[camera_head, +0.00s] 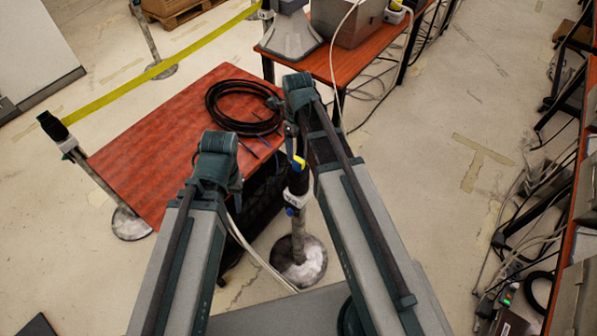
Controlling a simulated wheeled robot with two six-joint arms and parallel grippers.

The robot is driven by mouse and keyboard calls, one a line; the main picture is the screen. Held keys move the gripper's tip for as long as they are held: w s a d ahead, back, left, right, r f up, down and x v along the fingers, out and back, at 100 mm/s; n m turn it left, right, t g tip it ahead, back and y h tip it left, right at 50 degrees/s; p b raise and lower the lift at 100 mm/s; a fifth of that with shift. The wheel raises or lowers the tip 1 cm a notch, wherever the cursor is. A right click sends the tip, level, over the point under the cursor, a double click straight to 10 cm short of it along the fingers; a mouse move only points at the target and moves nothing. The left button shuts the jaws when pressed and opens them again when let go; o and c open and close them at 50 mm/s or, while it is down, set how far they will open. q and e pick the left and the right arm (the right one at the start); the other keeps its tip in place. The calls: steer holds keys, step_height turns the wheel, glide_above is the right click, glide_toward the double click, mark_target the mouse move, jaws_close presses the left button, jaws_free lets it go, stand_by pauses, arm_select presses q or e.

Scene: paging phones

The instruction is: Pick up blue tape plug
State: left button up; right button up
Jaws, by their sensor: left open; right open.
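A barrier post (297,238) stands upright between my two arms, on a round, worn base. Its black head carries a small yellow and blue piece (299,163) at the top. A small blue part (291,211) shows just below the post's white collar. I cannot tell for sure which of these is the blue tape plug. My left arm reaches up from the bottom to a dark joint left of the post. My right arm passes close to the right of the post and partly covers its top.
A red-brown table (150,150) holds a black cable coil (243,107). Yellow tape (160,66) runs from a left post (80,160) past the table. Another table (352,62) stands behind. Benches and loose cables line the right; the floor (455,130) between is mostly clear.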

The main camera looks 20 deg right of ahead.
mark_target(299, 160)
arm_select(q)
steer(key=shift+f+b, duration=0.55)
steer(key=shift+f, duration=0.5)
arm_select(e)
steer(key=shift+f, duration=1.1)
arm_select(q)
steer(key=shift+f, duration=0.1)
arm_select(e)
step_height(299, 160, down, 5)
steer(key=b, duration=0.5)
steer(key=shift+d+f, duration=0.1)
steer(key=shift+f, duration=0.05)
arm_select(q)
step_height(299, 160, down, 5)
arm_select(e)
steer(key=shift+s, duration=0.1)
jaws_close()
